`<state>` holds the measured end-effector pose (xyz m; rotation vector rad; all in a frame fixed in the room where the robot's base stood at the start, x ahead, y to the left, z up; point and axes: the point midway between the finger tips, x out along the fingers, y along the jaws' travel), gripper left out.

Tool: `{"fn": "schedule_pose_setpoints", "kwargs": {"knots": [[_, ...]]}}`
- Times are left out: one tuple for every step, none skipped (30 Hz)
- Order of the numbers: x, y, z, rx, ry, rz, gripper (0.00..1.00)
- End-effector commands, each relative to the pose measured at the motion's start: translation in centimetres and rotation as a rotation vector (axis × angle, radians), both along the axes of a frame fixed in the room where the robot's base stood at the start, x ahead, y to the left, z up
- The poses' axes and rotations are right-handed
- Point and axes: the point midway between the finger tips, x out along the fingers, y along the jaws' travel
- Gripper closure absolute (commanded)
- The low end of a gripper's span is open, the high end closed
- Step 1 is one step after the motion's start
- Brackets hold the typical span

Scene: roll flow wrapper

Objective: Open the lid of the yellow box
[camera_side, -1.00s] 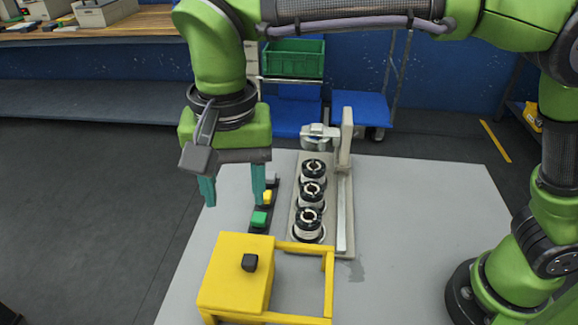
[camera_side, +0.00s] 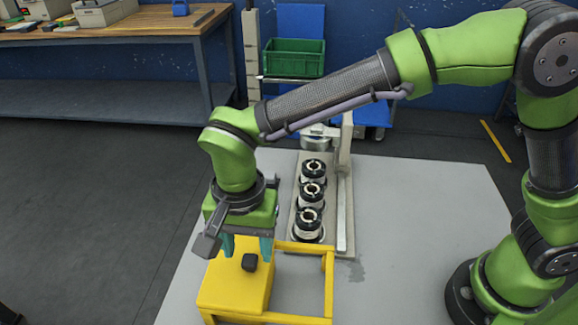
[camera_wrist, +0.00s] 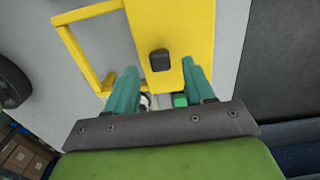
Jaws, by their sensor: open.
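The yellow box (camera_side: 222,292) stands at the front of the grey table. A black knob (camera_side: 250,262) sits on its yellow lid, and a yellow open frame (camera_side: 328,290) extends to its right. In the wrist view the lid (camera_wrist: 172,25) and the knob (camera_wrist: 160,60) lie just beyond the fingertips. My gripper (camera_side: 247,250) points down over the back part of the box, its teal fingers spread on either side, with nothing between them. In the wrist view my gripper (camera_wrist: 161,68) has the knob roughly centred between its fingertips. Contact with the lid cannot be told.
A tray (camera_side: 327,255) with several black-and-white rolls (camera_side: 312,190) stands behind the frame, with an upright post (camera_side: 346,135) at its far end. A green button (camera_wrist: 180,100) shows between my fingers.

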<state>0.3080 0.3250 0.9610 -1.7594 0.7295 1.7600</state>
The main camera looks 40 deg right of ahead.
Motion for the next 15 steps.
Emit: {"fn": "schedule_pose_setpoints", "kwargs": {"knots": [[0.0,0.0,-0.7,-0.002,0.002,0.0,0.47],[0.0,0.0,-1.1,-0.003,0.001,0.0,0.47],[0.0,0.0,-1.5,-0.002,0.002,-0.001,0.47],[0.0,0.0,-1.7,-0.001,0.001,-0.001,0.47],[0.0,0.0,-1.9,-0.001,0.001,-0.001,0.47],[0.0,0.0,-2.1,-0.001,0.001,-0.001,0.47],[0.0,0.0,-2.2,0.001,0.001,-0.001,0.47],[0.0,0.0,-2.3,0.0,0.0,0.0,0.47],[0.0,0.0,-2.4,0.001,-0.001,0.0,0.47],[0.0,0.0,-2.4,0.001,-0.001,0.0,0.47],[0.0,0.0,-2.4,0.001,-0.001,0.0,0.47],[0.0,0.0,-2.4,0.001,-0.001,0.0,0.47],[0.0,0.0,-2.4,0.001,-0.001,0.0,0.47],[0.0,0.0,-2.4,0.001,-0.001,0.0,0.47],[0.0,0.0,-2.4,0.001,-0.001,0.0,0.47]]}}
